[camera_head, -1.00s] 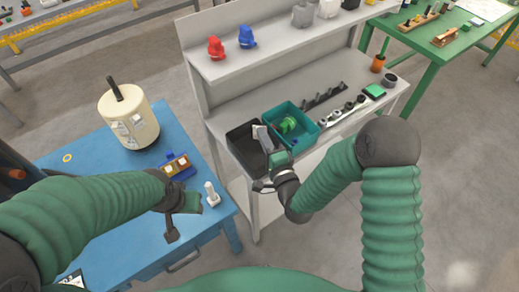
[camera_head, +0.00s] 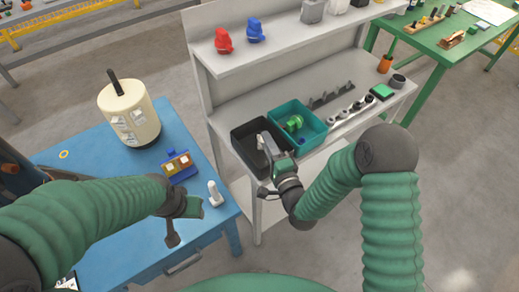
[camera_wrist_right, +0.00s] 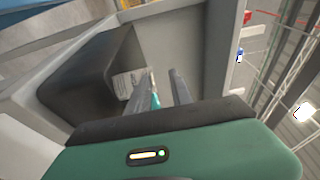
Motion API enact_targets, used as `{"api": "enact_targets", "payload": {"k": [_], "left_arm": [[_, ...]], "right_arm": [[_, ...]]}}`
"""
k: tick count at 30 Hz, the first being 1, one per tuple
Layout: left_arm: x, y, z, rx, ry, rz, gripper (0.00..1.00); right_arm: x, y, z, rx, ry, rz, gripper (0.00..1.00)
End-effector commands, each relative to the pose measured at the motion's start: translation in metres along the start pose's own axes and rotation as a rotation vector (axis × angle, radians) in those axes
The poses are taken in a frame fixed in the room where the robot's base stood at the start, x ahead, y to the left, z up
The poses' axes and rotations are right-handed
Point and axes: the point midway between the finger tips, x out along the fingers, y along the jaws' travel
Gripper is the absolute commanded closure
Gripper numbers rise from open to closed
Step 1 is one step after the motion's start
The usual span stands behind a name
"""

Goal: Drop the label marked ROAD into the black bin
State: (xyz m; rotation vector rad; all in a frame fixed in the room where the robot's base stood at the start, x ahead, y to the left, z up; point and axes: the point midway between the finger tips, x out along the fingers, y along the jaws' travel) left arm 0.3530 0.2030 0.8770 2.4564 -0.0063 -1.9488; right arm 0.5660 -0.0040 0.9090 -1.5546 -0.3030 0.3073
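The black bin (camera_head: 239,131) stands on the grey bench, left of the teal bin. My right gripper (camera_head: 262,142) is over the black bin, pointing into it. In the right wrist view its two fingers (camera_wrist_right: 160,92) stand apart with a gap between them. A pale plate with faint lines, seemingly a label (camera_wrist_right: 127,83), shows beside the left finger; its wording is unreadable, and I cannot tell if it touches the finger. The cream tank (camera_head: 130,113) on the blue table bears several pale labels. My left gripper (camera_head: 178,225) hangs over the blue table, its fingers unclear.
The teal bin (camera_head: 315,127) holds a green part (camera_head: 294,123). A blue block with orange pieces (camera_head: 179,165) and a white upright fitting (camera_head: 215,194) are on the blue table (camera_head: 90,155). Red (camera_head: 223,41) and blue (camera_head: 256,31) parts stand on the upper shelf.

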Motion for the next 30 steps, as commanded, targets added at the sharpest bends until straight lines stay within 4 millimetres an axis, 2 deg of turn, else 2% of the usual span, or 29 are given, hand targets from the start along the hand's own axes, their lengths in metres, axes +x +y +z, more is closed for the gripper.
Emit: {"api": "enact_targets", "payload": {"k": [5,8,15,16,20,22,30], "left_arm": [[0.0,0.0,0.0,0.001,0.0,0.0,0.53],[0.001,0.0,0.0,0.001,0.0,0.0,0.53],[0.011,0.0,0.003,0.001,0.0,0.0,0.53],[-0.012,0.0,-0.002,0.001,-0.002,0.0,0.53],[-0.046,0.0,-0.011,0.0,0.001,0.0,0.53],[-0.048,0.0,-0.012,0.0,0.001,0.0,0.53],[-0.072,0.0,-0.017,0.001,0.0,0.0,0.53]], "right_arm": [[-0.005,0.001,-0.002,0.001,0.001,0.001,0.74],[-0.02,0.001,0.0,0.0,0.0,0.003,0.74],[-0.088,0.004,0.003,-0.001,0.001,0.007,0.74],[-0.091,-0.008,0.003,0.0,0.0,0.01,0.74],[-0.111,-0.01,0.004,0.001,0.0,0.012,0.74],[-0.123,0.0,0.001,0.001,0.005,0.022,0.74],[-0.158,-0.001,0.004,-0.002,0.004,0.01,0.74]]}}
